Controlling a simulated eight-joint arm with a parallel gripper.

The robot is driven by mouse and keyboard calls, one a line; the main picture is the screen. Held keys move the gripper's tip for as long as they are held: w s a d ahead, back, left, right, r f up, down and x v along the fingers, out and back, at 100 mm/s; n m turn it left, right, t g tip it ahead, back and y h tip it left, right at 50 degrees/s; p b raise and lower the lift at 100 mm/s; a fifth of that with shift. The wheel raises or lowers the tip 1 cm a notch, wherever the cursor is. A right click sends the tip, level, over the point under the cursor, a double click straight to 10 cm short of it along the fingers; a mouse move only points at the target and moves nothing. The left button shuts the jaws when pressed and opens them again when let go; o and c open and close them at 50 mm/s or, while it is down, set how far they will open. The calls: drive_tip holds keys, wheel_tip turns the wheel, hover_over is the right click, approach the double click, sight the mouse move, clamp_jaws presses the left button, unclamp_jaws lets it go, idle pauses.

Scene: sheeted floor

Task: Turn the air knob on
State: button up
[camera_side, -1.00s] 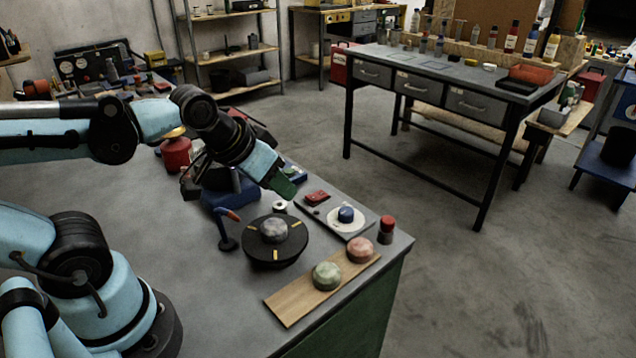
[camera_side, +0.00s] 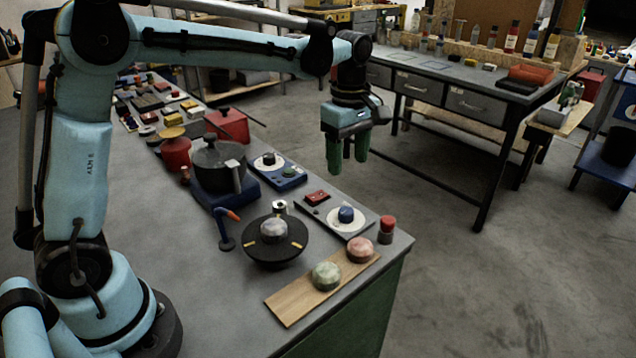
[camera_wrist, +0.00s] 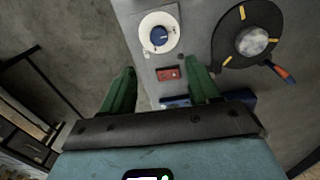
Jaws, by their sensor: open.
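No label reading "air" is legible, so I cannot tell which knob is the air knob. A blue knob (camera_side: 346,213) sits on a white dial (camera_side: 347,224) on a grey panel; the blue knob also shows in the wrist view (camera_wrist: 158,36). A dark knob (camera_side: 268,158) on a white dial and a green knob (camera_side: 288,172) sit on a blue box. A grey knob (camera_side: 273,230) sits on a black disc (camera_side: 262,256) with yellow marks. My gripper (camera_side: 347,168) is open and empty, fingers down, raised near the bench's right edge; it also shows in the wrist view (camera_wrist: 160,68).
A red block (camera_side: 316,198) shares the grey panel. An orange-tipped lever (camera_side: 225,226), a dark pot (camera_side: 218,165) and a wooden board (camera_side: 295,300) with two round knobs stand nearby. A red-topped cylinder (camera_side: 386,229) is near the bench's right edge. Open floor lies beyond.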

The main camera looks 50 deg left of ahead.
sight(346, 210)
drive_tip(key=shift+n, duration=0.3)
drive_tip(key=f, duration=1.2)
drive_tip(key=shift+w+f, duration=0.25)
drive_tip(key=c, duration=1)
drive_tip(key=shift+c, duration=0.2)
